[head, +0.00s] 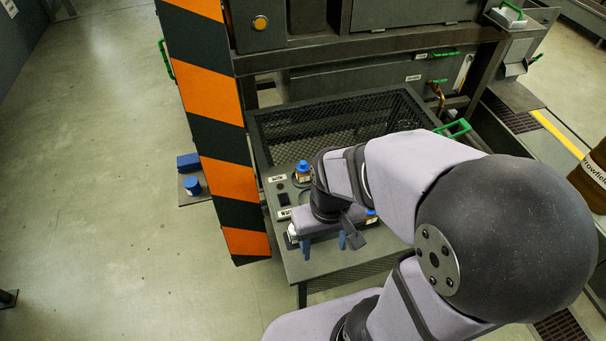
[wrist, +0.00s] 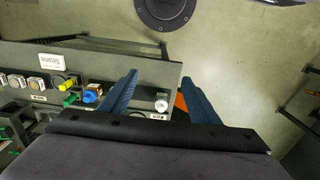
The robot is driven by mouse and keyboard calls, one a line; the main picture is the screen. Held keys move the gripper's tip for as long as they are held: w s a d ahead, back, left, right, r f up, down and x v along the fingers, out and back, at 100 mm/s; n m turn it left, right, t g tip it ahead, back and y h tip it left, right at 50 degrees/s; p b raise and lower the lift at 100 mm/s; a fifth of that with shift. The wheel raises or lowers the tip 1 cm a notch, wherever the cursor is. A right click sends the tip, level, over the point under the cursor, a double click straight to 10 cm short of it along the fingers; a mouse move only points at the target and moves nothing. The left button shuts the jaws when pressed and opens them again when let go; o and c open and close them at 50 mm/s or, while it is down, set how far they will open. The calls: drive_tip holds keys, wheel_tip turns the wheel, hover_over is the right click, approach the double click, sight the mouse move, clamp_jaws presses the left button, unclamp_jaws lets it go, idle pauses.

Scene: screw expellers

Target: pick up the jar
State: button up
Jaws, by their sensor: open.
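A small jar with a blue lid and an amber, labelled body (head: 302,174) stands on the grey panel behind my gripper. I cannot tell which blue top this is.
A black mesh tray (head: 330,122) lies behind the panel. An orange and black striped post (head: 215,130) stands close on the left. A low shelf with blue items (head: 193,186) is beyond it. Labelled controls (wrist: 35,83) line the panel. Open floor lies left.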

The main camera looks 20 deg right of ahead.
drive_tip(key=t+b, duration=0.4)
drive_tip(key=t, duration=0.1)
approach(303, 168)
drive_tip(key=x, duration=0.5)
drive_tip(key=shift+w+d, duration=0.1)
drive_tip(key=shift+w, duration=0.1)
drive_tip(key=shift+p+x, duration=0.7)
drive_tip(key=shift+x, duration=0.4)
drive_tip(key=shift+g, duration=0.3)
drive_tip(key=shift+p+x, duration=1.25)
drive_tip(key=shift+x, duration=1.3)
drive_tip(key=c, duration=1.3)
